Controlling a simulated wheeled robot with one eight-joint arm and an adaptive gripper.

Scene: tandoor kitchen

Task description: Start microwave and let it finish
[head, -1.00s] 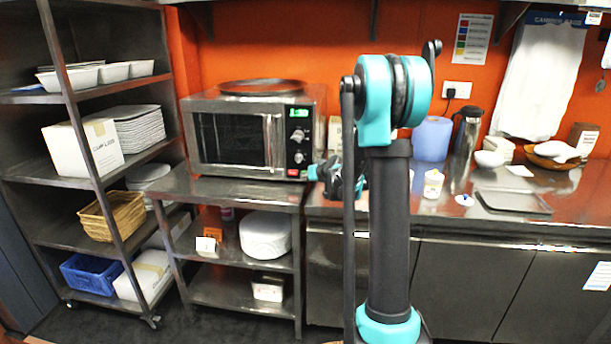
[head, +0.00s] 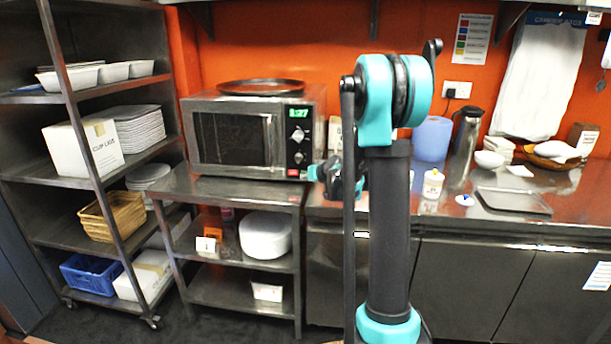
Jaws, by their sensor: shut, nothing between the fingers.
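The steel microwave (head: 235,139) stands on a low steel table, with its door shut. Its green display (head: 299,113) is lit, but the digits are too small to read surely. My gripper (head: 314,173) is shut and empty at the microwave's lower right front corner, close to the red mark. I cannot tell whether it touches the panel. My arm hides part of the gripper and the counter behind it.
A dark round tray (head: 260,87) lies on the microwave. A shelf rack (head: 110,180) with dishes and baskets stands at the left. The steel counter (head: 440,200) at the right holds a blue container (head: 432,139), a steel jug (head: 465,131) and a flat tray (head: 513,201).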

